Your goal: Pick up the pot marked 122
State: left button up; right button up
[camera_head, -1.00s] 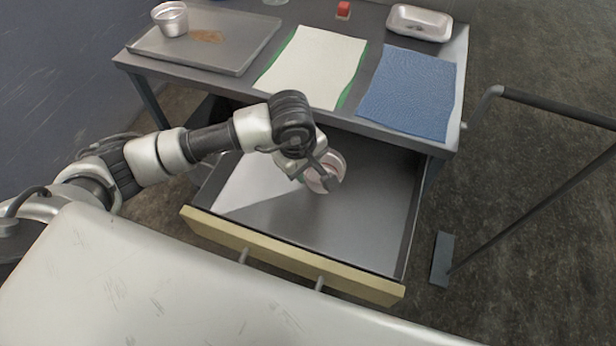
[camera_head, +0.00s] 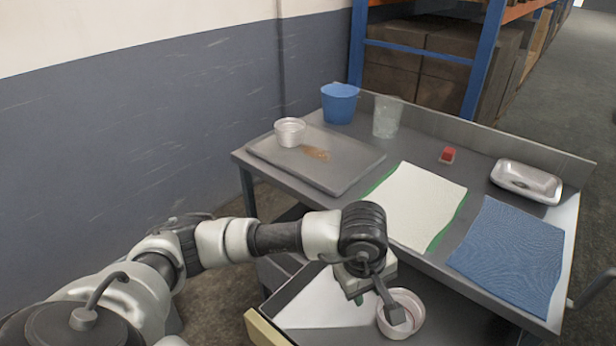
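A small round whitish metal pot (camera_head: 290,133) stands upright on the left part of the grey tray (camera_head: 345,180) on the table. A second pot (camera_head: 415,322), pinkish white and round, is at the open drawer low in the view. My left gripper (camera_head: 390,305) is at this second pot, with a dark finger reaching over its rim into its opening. The other finger is hidden, so I cannot tell whether it grips the rim. No number is readable on either pot. My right gripper is not in view.
Brown residue (camera_head: 316,154) lies on the tray. A blue bucket (camera_head: 340,103) and a clear container (camera_head: 387,116) stand behind it. A white cloth (camera_head: 415,200), a blue cloth (camera_head: 510,250), a small red item (camera_head: 448,154) and a metal dish (camera_head: 526,181) occupy the right side.

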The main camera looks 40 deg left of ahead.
aim_at(290, 134)
jog(key=u, duration=1.25)
